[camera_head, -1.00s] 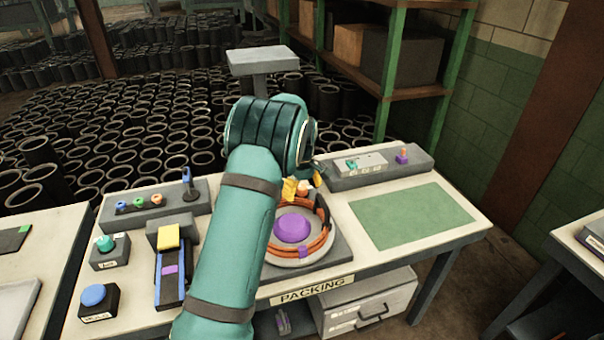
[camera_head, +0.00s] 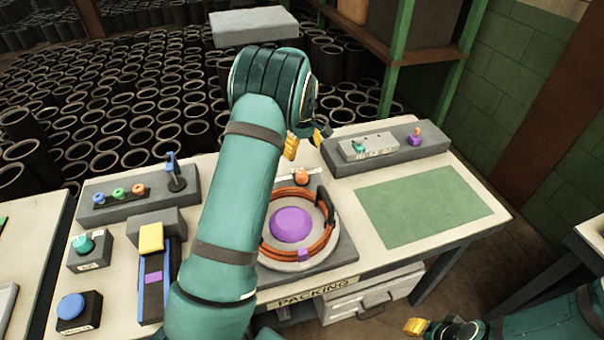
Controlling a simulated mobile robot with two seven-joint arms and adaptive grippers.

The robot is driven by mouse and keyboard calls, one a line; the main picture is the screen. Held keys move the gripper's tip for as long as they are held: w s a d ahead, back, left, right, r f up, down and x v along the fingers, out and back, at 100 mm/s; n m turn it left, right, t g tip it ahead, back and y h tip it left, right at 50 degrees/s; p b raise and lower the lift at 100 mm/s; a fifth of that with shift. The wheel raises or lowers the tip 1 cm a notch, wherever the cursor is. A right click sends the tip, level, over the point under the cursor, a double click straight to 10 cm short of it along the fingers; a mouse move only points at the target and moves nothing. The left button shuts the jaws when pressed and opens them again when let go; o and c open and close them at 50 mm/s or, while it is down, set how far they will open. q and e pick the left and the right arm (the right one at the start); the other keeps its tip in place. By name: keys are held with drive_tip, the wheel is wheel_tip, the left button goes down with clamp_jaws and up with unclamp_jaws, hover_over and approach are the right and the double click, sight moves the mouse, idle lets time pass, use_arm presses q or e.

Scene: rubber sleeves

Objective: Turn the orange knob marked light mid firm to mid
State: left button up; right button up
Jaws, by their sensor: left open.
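The orange knob (camera_head: 302,176) sits on a pale label plate at the back of the round fixture on the packing table. The lettering is too small to read, and I cannot tell where the knob points. My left gripper (camera_head: 307,141) is open and empty, its yellow fingertips apart and just behind and above the knob in the picture. The knob is in plain view, clear of the fingers. My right gripper (camera_head: 416,326) shows at the bottom right with a yellow fingertip, off the table's front; its opening is unclear.
The round fixture (camera_head: 325,252) has a purple dome and orange rings. A grey block (camera_head: 440,146) with a teal knob stands at the back right. A green mat (camera_head: 425,205) is bare. Left are a blue button (camera_head: 71,306) and a slider (camera_head: 152,270).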

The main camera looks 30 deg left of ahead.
sight(302, 173)
use_arm(q)
wheel_tip(302, 173, down, 11)
drive_tip(key=shift+a+f+b, duration=0.1)
drive_tip(key=shift+f+b, duration=0.1)
drive_tip(key=shift+b, duration=0.25)
drive_tip(key=c, duration=1.2)
